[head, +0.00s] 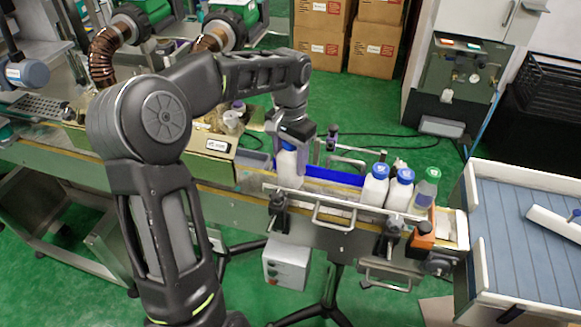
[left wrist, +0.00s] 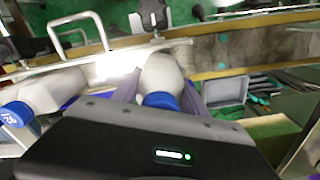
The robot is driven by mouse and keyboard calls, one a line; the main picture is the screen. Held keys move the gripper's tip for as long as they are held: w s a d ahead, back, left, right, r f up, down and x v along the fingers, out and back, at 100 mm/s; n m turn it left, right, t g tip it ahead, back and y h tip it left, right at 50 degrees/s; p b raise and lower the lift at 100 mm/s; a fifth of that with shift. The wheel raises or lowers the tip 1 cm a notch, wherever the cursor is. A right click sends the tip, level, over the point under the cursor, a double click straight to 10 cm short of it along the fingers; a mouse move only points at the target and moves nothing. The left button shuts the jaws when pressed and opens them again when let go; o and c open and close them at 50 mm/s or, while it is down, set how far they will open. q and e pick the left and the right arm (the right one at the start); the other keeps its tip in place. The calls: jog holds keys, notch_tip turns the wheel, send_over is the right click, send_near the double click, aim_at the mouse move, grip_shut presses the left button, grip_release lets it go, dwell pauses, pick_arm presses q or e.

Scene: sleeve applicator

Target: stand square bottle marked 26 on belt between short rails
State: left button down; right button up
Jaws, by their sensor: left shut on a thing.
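My left gripper (head: 290,150) points down over the belt (head: 240,203) and is shut on a white bottle with a blue cap (head: 287,170). In the left wrist view the held bottle (left wrist: 163,75) sits between the two fingers (left wrist: 164,95). Its number does not show. The bottle is upright behind the front white rail (head: 335,201), with the blue strip of the back rail (head: 335,178) to its right. I cannot tell whether its base touches the belt. My right gripper is not in view.
Two white blue-capped bottles (head: 375,186) (head: 401,190) and a green-capped bottle (head: 426,188) stand right on the belt. A grey bin (head: 253,163) and an open cardboard box (head: 210,142) lie to the left. A blue-topped table (head: 515,235) is at right.

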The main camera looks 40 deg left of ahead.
aim_at(290, 169)
pick_arm(q)
notch_tip(290, 169, down, 3)
jog(key=shift+r, duration=0.1)
jog(key=shift+f, duration=0.2)
jog(key=c, duration=0.6)
grip_release()
jog(key=shift+r, duration=0.15)
